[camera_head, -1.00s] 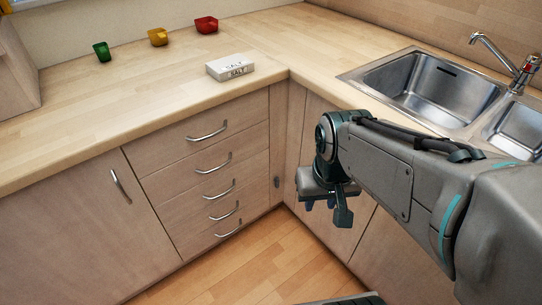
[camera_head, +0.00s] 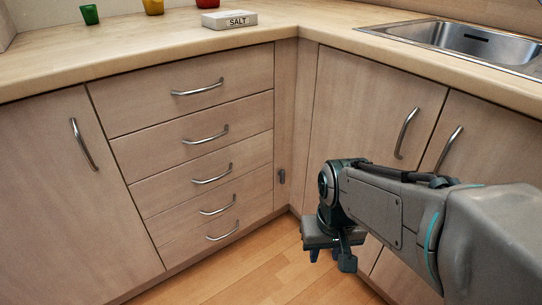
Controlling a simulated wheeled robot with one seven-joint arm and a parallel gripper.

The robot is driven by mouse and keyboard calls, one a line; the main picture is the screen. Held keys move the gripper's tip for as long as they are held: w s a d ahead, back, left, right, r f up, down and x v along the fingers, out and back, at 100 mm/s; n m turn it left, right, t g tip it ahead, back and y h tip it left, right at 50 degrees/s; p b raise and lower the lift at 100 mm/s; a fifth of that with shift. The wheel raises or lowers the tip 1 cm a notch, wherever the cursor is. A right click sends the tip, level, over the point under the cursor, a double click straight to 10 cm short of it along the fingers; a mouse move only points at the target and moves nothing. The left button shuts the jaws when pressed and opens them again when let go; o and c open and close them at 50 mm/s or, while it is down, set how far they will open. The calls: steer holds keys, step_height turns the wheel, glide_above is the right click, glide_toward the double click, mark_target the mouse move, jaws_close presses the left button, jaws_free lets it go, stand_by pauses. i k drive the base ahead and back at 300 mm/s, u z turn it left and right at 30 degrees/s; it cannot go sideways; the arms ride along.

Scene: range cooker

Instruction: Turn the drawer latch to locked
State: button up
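The drawer latch (camera_head: 281,176) is a small dark grey piece on the narrow panel just right of the drawer stack. It looks roughly upright, but it is too small to tell its exact setting. The drawers (camera_head: 190,120) are light wood with curved metal handles, and all are closed. My gripper (camera_head: 330,262) hangs low in front of the right cabinets, to the right of and below the latch in the picture, apart from it. Its fingers are partly hidden by the wrist, so their opening is unclear.
A worktop (camera_head: 130,45) runs above the drawers, holding a salt box (camera_head: 229,20) and several coloured cups. Cabinet doors with protruding handles stand left (camera_head: 83,145) and right (camera_head: 406,133). The wooden floor (camera_head: 250,275) in front of the drawers is clear.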

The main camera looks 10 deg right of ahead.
mark_target(282, 173)
steer(key=u, duration=0.05)
steer(key=k, duration=0.5)
steer(key=u, duration=0.1)
steer(key=i, duration=0.5)
steer(key=u, duration=0.7)
steer(key=i, duration=0.5)
